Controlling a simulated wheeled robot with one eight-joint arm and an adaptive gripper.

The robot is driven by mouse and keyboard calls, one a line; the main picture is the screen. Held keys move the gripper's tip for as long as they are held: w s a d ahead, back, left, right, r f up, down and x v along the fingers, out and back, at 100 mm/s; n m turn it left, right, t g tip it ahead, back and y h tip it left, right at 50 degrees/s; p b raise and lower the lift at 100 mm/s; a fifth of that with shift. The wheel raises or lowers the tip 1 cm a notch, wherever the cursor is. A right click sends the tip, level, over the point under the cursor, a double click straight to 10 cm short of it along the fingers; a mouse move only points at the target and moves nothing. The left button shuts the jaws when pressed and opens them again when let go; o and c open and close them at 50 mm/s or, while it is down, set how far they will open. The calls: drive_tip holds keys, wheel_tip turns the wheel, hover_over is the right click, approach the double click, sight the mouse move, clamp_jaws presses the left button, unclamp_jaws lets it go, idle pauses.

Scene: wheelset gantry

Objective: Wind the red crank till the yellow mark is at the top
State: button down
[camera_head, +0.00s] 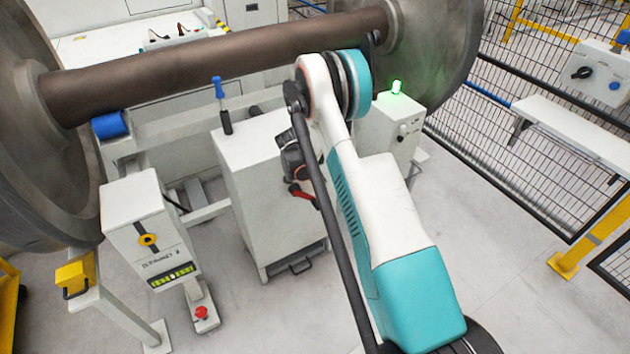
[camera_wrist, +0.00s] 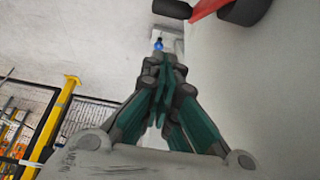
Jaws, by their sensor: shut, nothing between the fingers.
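The red crank (camera_head: 300,192) is on the side of the white cabinet in the head view, partly hidden by my arm. In the wrist view, a part of the red crank (camera_wrist: 206,7) with black ends shows at the top edge, cut off by the frame. My gripper (camera_wrist: 160,65) is shut and empty in the wrist view, with its fingers together. It is apart from the crank, to the left of and below it in that picture. In the head view my gripper is mostly hidden by my arm. I cannot make out a yellow mark on the crank.
The white cabinet (camera_head: 262,185) stands under the brown axle (camera_head: 220,50) with large wheels. A blue-handled lever (camera_head: 221,105) rises from the cabinet. A console (camera_head: 150,235) with a yellow-ringed knob is at left. A green lamp (camera_head: 396,87) is lit.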

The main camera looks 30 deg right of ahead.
sight(306, 198)
drive_tip(key=f+b, duration=0.1)
drive_tip(key=f, duration=0.1)
drive_tip(key=f+b, duration=0.1)
drive_tip(key=f, duration=0.2)
drive_tip(key=f+b, duration=0.1)
drive_tip(key=f, duration=0.1)
drive_tip(key=shift+d+f, duration=0.25)
drive_tip(key=shift+f, duration=0.1)
drive_tip(key=shift+a+f+y, duration=0.2)
drive_tip(key=shift+f+y, duration=0.4)
drive_tip(key=shift+y, duration=0.3)
